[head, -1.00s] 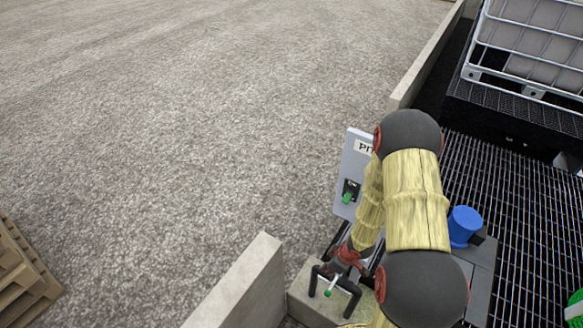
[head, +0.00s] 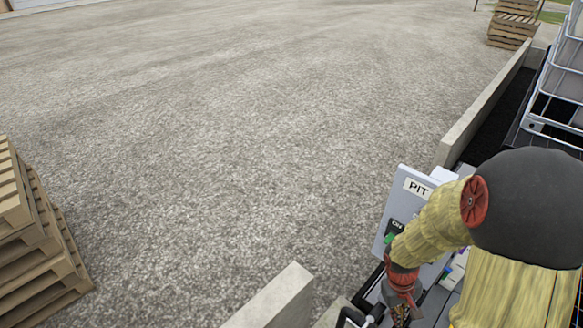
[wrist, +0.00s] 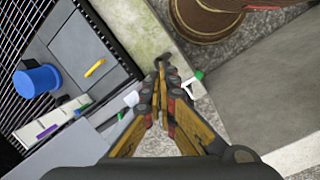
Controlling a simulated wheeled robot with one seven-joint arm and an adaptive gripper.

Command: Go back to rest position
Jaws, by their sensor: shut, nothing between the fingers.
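My gripper (wrist: 162,72) points down in the wrist view, with its yellow and black fingers closed together and nothing between them. In the head view my yellow-sleeved arm reaches in from the lower right, and my gripper (head: 403,300) shows small near the bottom edge. It hangs in front of the PIT sign panel (head: 416,188), below a switch with a green knob (head: 391,238) on that panel. The fingertips are partly hidden at the bottom of the head view.
Low concrete walls (head: 275,300) run beside the gravel. Stacked pallets (head: 40,235) stand at left. The wrist view shows a blue cylinder (wrist: 38,80), a yellow handle (wrist: 95,68) and a green-tipped lever (wrist: 197,76) near my gripper. Open gravel (head: 230,130) fills the middle.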

